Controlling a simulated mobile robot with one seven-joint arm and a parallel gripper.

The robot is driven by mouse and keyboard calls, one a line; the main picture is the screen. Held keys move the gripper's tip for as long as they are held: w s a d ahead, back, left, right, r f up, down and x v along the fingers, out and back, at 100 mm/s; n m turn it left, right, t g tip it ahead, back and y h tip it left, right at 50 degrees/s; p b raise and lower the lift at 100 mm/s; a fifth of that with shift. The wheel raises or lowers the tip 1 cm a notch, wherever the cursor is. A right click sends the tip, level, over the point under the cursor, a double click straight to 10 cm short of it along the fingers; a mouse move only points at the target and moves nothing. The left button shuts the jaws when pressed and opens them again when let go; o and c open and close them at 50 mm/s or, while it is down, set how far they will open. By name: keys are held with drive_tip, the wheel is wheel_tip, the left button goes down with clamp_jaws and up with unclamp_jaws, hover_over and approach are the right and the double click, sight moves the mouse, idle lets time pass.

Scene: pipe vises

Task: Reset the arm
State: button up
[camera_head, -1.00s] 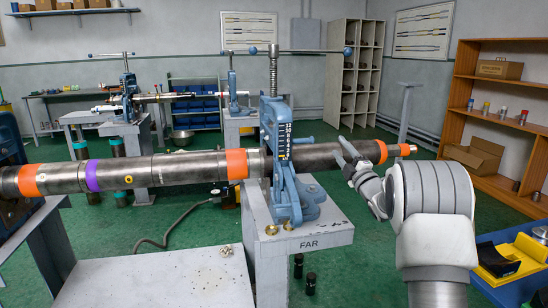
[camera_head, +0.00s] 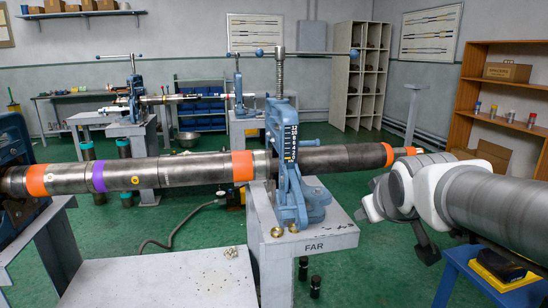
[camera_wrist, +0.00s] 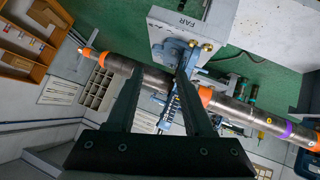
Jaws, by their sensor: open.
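My gripper (camera_wrist: 160,78) is open and empty. Its two dark fingers reach up the wrist view with a clear gap between them, and the blue vise and the pipe show behind them. In the head view my arm comes in from the right edge, with its white wrist right of the vise stand and in front of the pipe's far end. The long steel pipe (camera_head: 200,168) has orange and purple bands and runs through the blue pipe vise (camera_head: 283,165). The vise stands on a grey stand marked FAR (camera_head: 335,238). The pipe also shows tilted in the wrist view (camera_wrist: 155,80).
A white worktop (camera_head: 160,283) is at the front left. A blue stool-like stand with a yellow and black item (camera_head: 505,268) sits below my arm. A wooden shelf (camera_head: 510,135) stands at the right wall. More vises and pipes (camera_head: 137,100) stand at the back. Green floor lies between.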

drive_tip(key=s+a+f+m+g+y, duration=0.15)
drive_tip(key=s+f, duration=0.25)
drive_tip(key=s, duration=0.5)
drive_tip(key=s+a+f+m+g, duration=0.2)
drive_tip(key=s+a+f+g, duration=0.15)
drive_tip(key=s, duration=0.65)
wheel_tip(320, 180, up, 23)
drive_tip(key=p, duration=2.3)
drive_tip(key=shift+d, duration=0.3)
drive_tip(key=shift+c, duration=0.4)
